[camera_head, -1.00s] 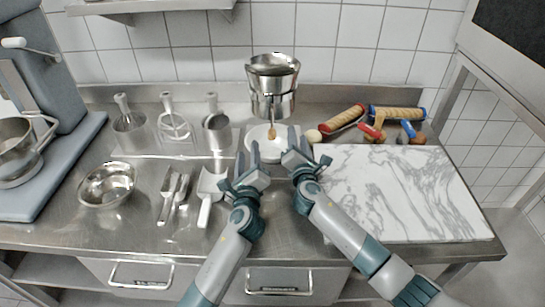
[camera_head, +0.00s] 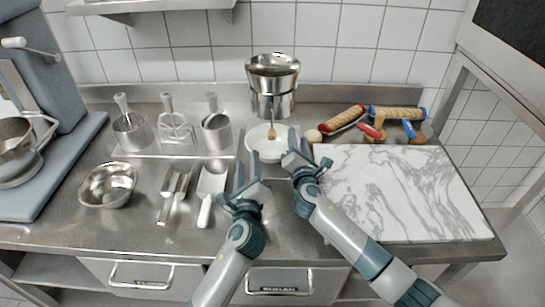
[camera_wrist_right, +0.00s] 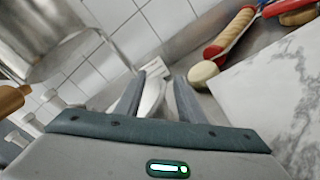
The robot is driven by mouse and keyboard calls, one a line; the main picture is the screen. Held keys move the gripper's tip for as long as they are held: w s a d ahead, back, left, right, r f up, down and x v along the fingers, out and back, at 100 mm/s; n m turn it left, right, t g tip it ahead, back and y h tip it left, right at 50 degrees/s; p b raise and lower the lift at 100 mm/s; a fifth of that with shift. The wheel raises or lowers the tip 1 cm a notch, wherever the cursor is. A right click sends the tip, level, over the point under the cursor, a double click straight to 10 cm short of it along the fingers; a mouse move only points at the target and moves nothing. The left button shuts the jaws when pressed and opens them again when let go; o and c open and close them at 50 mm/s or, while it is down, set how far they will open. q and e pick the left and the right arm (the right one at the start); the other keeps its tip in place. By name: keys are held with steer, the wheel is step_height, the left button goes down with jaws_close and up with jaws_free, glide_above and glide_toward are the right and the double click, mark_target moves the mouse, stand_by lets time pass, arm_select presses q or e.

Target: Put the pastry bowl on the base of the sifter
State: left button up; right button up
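The white pastry bowl (camera_head: 262,152) stands on the steel counter, in front of the metal sifter (camera_head: 273,78). The sifter is upright at the back, and its wooden-knobbed handle hangs down over the bowl. My right gripper (camera_head: 299,146) is at the bowl's right rim. In the right wrist view, a strip of white rim (camera_wrist_right: 151,98) shows between its two separated fingers (camera_wrist_right: 158,92); contact cannot be told. My left gripper (camera_head: 247,172) is open and empty, in front of the bowl's left side and apart from it.
A marble board (camera_head: 400,190) lies right, with rolling pins (camera_head: 343,119) and small tools behind it. A steel bowl (camera_head: 108,186) and scoops (camera_head: 210,190) lie left. Metal utensils (camera_head: 130,130) stand behind them. A mixer (camera_head: 45,90) is far left.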

steer(key=s, duration=1.1)
steer(key=shift+d, duration=0.4)
steer(key=shift+r, duration=0.1)
